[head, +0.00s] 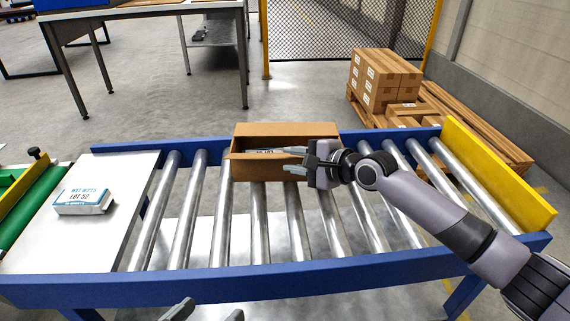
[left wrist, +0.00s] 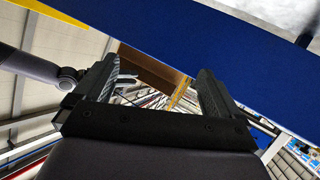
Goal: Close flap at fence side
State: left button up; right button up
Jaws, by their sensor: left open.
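A brown cardboard box (head: 255,172) sits on the roller conveyor with its top open. Its fence-side flap (head: 285,130) stands up along the far edge. A white labelled pack (head: 265,152) shows inside, partly hidden. My right gripper (head: 293,161) is at the box's right part, its fingers apart and pointing left over the opening; contact with the box is unclear. My left gripper (head: 207,313) is open and empty at the bottom edge, well in front of the box. In the left wrist view, the box (left wrist: 150,68) shows beyond the open left fingers (left wrist: 165,90).
A wet wipes pack (head: 83,200) lies on the white plate (head: 105,235) at left. Blue rails (head: 270,280) edge the conveyor, and a yellow end stop (head: 495,170) closes its right end. Stacked cartons (head: 385,80) and a mesh fence (head: 320,30) stand behind.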

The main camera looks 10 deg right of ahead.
aim_at(287, 156)
jog(key=shift+b+x, duration=0.5)
jog(key=shift+x, duration=0.95)
grip_shut()
dwell(0.4)
